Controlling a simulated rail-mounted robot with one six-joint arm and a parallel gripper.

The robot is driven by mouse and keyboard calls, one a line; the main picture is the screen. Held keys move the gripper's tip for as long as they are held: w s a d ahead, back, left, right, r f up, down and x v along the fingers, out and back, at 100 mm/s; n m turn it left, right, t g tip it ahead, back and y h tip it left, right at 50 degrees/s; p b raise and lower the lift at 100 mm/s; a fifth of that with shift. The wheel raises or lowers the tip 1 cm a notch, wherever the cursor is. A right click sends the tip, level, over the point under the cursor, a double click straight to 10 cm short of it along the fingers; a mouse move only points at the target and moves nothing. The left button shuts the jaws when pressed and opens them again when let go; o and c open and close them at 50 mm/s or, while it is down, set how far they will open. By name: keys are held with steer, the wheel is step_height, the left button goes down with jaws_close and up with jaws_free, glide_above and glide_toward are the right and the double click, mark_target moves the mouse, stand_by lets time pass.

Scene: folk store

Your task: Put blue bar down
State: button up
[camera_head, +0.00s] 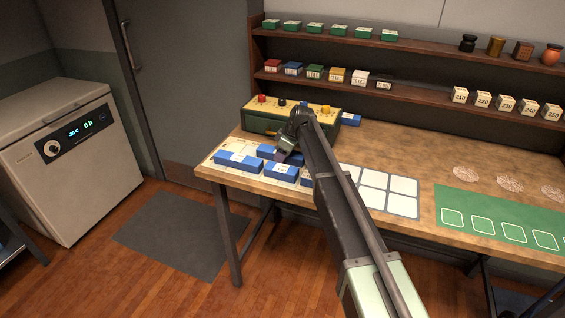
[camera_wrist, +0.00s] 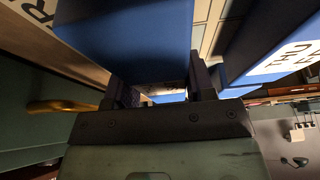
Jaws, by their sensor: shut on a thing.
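My gripper (camera_head: 284,158) is low over the left end of the wooden table, pointing down. In the wrist view its dark fingers (camera_wrist: 162,88) are shut on a blue bar (camera_wrist: 125,40), which fills the upper left of that view. In the head view a blue bar (camera_head: 267,151) shows beside the fingers, partly covered by them. Other blue bars with white labels lie close by: one to the left (camera_head: 238,162) and one in front (camera_head: 281,172). A labelled blue bar (camera_wrist: 285,50) is near the fingers on the right in the wrist view. I cannot tell whether the held bar touches the table.
A green box with coloured knobs (camera_head: 262,124) stands just behind my gripper, with another blue bar (camera_head: 350,120) at its right. White cards (camera_head: 374,180) and a green mat (camera_head: 480,212) lie to the right. Two shelves (camera_head: 420,95) hold small boxes above the table.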

steer(key=shift+r, duration=0.15)
steer(key=shift+f, duration=0.2)
steer(key=o, duration=1.1)
steer(key=shift+c, duration=0.2)
steer(key=shift+r, duration=0.1)
steer(key=shift+r+p, duration=0.35)
steer(key=shift+p, duration=0.1)
steer(key=p+v, duration=1)
steer(key=v, duration=0.1)
steer(key=shift+d+r+p, duration=0.2)
steer(key=shift+d+p, duration=0.05)
steer(key=shift+p, duration=0.05)
